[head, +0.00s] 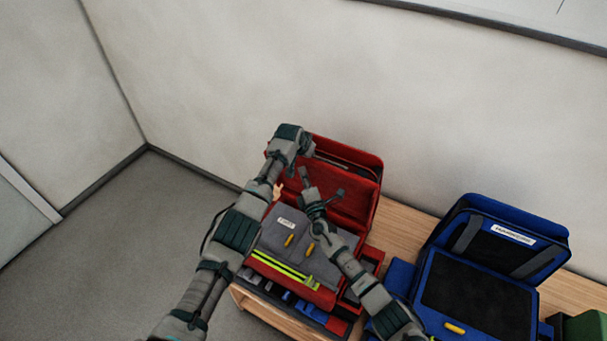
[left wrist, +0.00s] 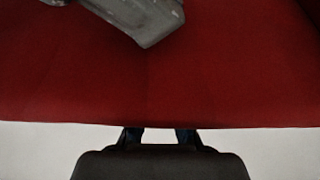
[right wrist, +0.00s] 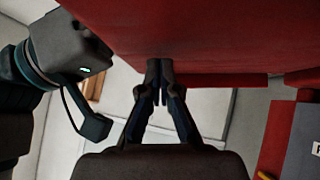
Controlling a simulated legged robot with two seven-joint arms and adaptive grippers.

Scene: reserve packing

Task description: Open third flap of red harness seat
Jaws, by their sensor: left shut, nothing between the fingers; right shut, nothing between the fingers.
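The red harness seat (head: 372,195) is an open red case on a wooden bench, with its back part raised against the wall side. A grey panel (head: 275,238) with yellow tabs and a label lies in its front part. My right gripper (head: 305,175) is over the red interior; in the right wrist view its fingertips (right wrist: 160,75) are together at the edge of a red panel (right wrist: 210,35), with nothing between them. My left arm reaches the case's upper left. In the left wrist view a red surface (left wrist: 150,90) covers most of the left fingers (left wrist: 160,134); only their bases show.
A blue case (head: 475,290) stands open to the right on the wooden bench (head: 400,222). A green object (head: 585,330) sits at the far right. Both my arms are close together over the red case. The wall rises behind; floor is clear at left.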

